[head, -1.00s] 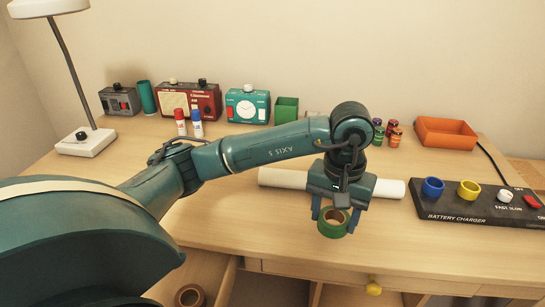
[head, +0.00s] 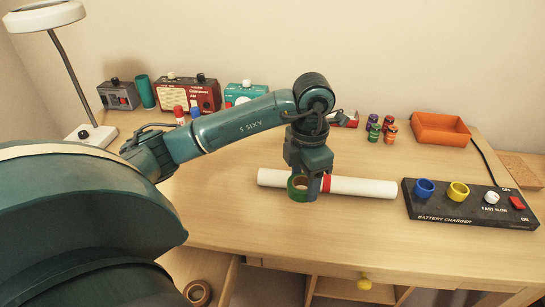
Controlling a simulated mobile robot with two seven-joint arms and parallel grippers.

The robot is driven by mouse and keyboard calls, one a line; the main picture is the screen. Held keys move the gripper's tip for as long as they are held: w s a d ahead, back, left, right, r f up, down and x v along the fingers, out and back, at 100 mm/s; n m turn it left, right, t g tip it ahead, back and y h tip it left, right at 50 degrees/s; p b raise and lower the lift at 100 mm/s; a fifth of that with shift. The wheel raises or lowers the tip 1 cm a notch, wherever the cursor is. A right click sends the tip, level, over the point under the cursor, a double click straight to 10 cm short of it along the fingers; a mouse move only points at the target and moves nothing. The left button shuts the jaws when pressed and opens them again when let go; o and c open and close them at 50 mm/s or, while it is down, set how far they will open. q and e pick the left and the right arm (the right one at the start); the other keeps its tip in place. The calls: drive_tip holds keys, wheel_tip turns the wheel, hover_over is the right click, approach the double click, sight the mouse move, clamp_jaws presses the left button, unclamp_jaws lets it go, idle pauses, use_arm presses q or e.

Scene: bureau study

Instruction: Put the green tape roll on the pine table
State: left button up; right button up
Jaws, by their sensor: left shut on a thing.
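The green tape roll (head: 292,190), with a brown core, is at the front of the white tube, over the light wooden tabletop (head: 250,222). I take this tabletop to be the pine table. My left gripper (head: 308,190) points down and is shut on the roll, which shows at the left side of the fingers. I cannot tell whether the roll touches the wood. My right gripper is not in view.
A white tube (head: 360,187) with a red band lies behind the roll. A black battery charger (head: 455,215) is at right, an orange tray (head: 440,130) behind it. A brown roll (head: 197,292) sits in an open drawer below. The front middle tabletop is clear.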

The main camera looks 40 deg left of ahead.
sight(299, 219)
use_arm(q)
wheel_tip(299, 219, down, 10)
idle(0.6)
drive_tip(key=shift+f+b, duration=0.1)
drive_tip(key=shift+b, duration=0.2)
drive_tip(key=o, duration=1)
wheel_tip(299, 219, up, 12)
drive_tip(key=shift+r+p, duration=0.15)
drive_tip(key=shift+p, duration=0.15)
